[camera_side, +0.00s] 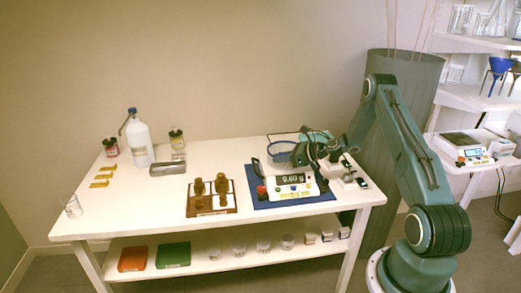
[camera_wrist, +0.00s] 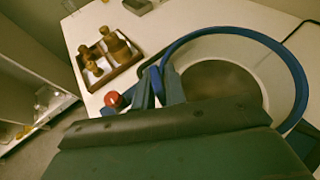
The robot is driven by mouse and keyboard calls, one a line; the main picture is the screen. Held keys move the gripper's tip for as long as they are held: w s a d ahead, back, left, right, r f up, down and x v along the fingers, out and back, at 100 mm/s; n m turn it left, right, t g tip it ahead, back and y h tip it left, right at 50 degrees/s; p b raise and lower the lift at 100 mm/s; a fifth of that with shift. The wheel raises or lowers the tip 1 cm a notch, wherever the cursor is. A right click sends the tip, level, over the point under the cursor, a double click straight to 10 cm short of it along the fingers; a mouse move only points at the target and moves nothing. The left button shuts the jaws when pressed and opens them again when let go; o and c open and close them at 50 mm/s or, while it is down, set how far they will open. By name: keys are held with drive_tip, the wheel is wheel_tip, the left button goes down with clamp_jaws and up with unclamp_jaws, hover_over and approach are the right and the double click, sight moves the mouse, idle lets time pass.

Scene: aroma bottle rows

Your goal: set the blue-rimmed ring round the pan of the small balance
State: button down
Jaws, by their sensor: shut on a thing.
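The blue-rimmed ring (camera_side: 280,148) is pale inside and shows at the rear of the small balance (camera_side: 289,191) in the side view. In the wrist view the ring (camera_wrist: 290,70) fills the right side, and a dull grey-brown round surface (camera_wrist: 220,85), seemingly the pan, shows through it. My gripper (camera_side: 308,156) is shut on the ring's rim; its blue fingers (camera_wrist: 157,88) pinch the near left edge. The balance has a lit display and sits on a blue mat (camera_side: 250,198). I cannot tell whether the ring touches the balance; my gripper hides part of it.
A wooden tray (camera_side: 190,210) with several brown bottles stands left of the mat. A red knob (camera_side: 262,191) is at the balance's left front. A white jug (camera_side: 138,140), jars and gold pieces (camera_side: 101,176) are farther left. The table's front left is mostly clear.

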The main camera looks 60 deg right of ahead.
drive_tip(key=shift+f, duration=0.35)
drive_tip(key=c, duration=1.4)
unclamp_jaws()
drive_tip(key=shift+o, duration=0.2)
drive_tip(key=shift+s, duration=0.1)
drive_tip(key=v, duration=0.7)
drive_tip(key=shift+r, duration=0.15)
